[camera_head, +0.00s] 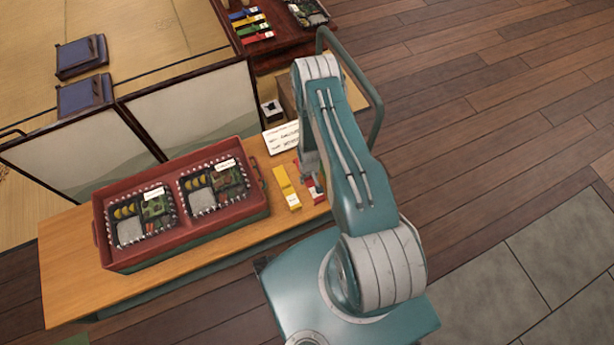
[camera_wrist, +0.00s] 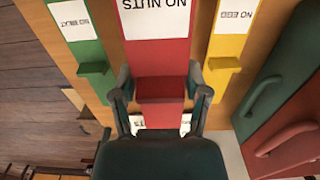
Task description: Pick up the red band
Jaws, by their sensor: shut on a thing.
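The red band, with a white label reading "NO NUTS", lies lengthwise in the middle of the wrist view (camera_wrist: 157,55). My gripper (camera_wrist: 160,88) has a finger on each side of its raised red block and is shut on it. The band still looks close to the wooden table; I cannot tell whether it is clear of it. In the head view a bit of red (camera_head: 317,195) shows beside my arm, which hides most of my gripper.
A green band (camera_wrist: 91,68) lies left of the red one and a yellow "NO EGG" band (camera_wrist: 225,65) right of it, both close to my fingers. A red tray (camera_head: 190,240) with two lunch boxes stands on the wooden table (camera_head: 70,275). A white sign (camera_head: 281,137) stands behind.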

